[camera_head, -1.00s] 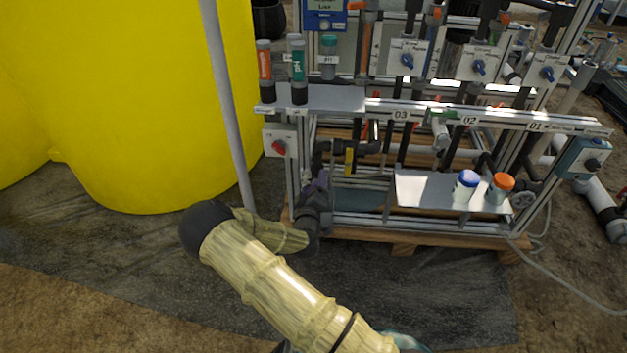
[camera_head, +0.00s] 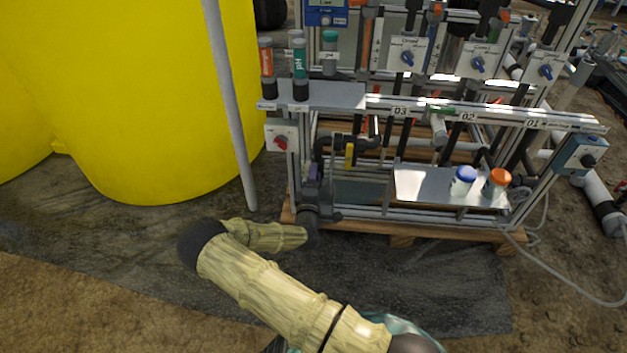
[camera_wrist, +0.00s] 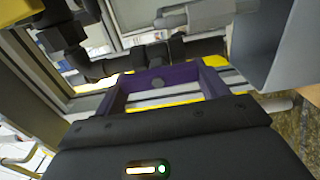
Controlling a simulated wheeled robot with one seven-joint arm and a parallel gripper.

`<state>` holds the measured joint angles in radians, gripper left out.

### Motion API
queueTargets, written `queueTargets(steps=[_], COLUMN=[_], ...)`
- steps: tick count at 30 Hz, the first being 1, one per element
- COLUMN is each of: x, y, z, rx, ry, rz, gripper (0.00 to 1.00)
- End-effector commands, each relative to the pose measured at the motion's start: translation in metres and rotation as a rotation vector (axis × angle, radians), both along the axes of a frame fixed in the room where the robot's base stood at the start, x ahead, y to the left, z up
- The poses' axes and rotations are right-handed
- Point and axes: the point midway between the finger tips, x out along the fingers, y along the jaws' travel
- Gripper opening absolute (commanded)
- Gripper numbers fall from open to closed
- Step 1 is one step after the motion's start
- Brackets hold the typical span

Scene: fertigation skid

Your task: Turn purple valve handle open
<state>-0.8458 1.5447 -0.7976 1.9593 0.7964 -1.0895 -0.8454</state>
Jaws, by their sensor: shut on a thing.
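Most of the valve is hidden there by the gripper and dark pipework.
A large yellow tank (camera_head: 150,110) and a slanted grey pole (camera_head: 232,110) stand left of the skid. A red switch (camera_head: 281,142) is above my gripper. A shelf (camera_head: 425,185) with blue-capped (camera_head: 462,182) and orange-capped (camera_head: 497,185) bottles is at right.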

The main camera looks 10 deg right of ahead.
Motion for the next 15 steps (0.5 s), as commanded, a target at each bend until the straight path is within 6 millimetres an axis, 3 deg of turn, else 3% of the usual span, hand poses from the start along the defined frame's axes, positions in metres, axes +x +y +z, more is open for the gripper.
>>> queueTargets(steps=[10,11,13,15], x=[-0.0007,-0.0007,-0.0006,-0.0004], y=[0.0022,0.0022,0.0021,0.0016], z=[-0.0023,-0.0024,-0.0022,-0.0017], rx=[-0.004,-0.005,-0.004,-0.004], ry=[0.007,0.007,0.007,0.005], rz=[0.005,0.005,0.004,0.004], gripper=[0.5,0.79,0.92,0.95])
